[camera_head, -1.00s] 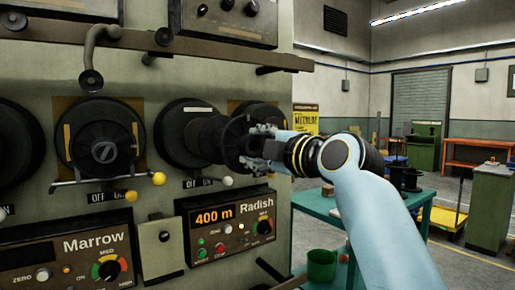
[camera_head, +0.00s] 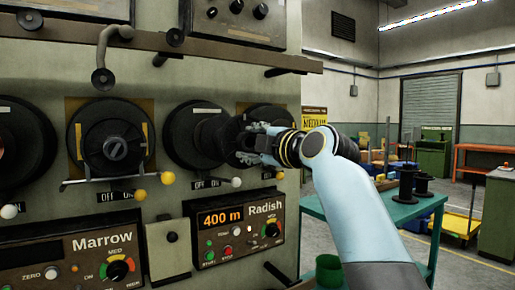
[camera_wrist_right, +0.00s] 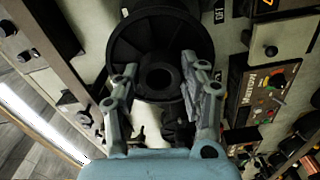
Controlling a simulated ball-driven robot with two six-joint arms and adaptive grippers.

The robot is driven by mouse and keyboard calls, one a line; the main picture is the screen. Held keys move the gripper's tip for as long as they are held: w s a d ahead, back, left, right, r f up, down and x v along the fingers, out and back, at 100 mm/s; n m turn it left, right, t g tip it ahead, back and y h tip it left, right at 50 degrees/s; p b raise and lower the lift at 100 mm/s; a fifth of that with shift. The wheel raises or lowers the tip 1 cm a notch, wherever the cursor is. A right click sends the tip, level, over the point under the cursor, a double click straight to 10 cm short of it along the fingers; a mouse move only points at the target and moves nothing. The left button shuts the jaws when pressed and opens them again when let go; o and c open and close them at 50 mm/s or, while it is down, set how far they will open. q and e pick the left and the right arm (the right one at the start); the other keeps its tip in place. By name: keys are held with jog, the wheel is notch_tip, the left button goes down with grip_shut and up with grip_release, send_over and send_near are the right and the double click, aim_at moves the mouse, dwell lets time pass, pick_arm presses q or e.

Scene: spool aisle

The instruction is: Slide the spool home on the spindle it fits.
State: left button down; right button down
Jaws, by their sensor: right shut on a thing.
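The black spool (camera_head: 214,140) is in front of the machine above the Radish panel. My right gripper (camera_head: 250,146) is shut on its near end. Behind it a large black disc (camera_head: 184,138) sits against the machine face; the spindle there is hidden, and I cannot tell how far the spool is on it. In the right wrist view a round black flange (camera_wrist_right: 150,35) with a dark central hole fills the space beyond the fingers of my right gripper (camera_wrist_right: 160,88). My left gripper is not in view.
The Radish panel (camera_head: 238,228) reads 400 m. Left of it a black reel (camera_head: 110,135) sits above the Marrow panel (camera_head: 80,262). A brown rail (camera_head: 200,48) juts out above. A teal table (camera_head: 412,212) with black spools (camera_head: 407,184) stands at right.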

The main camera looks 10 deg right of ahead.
jog(key=shift+b+x, duration=1.35)
jog(key=shift+x, duration=1.9)
jog(key=c, duration=0.6)
grip_release()
jog(key=shift+f, duration=0.1)
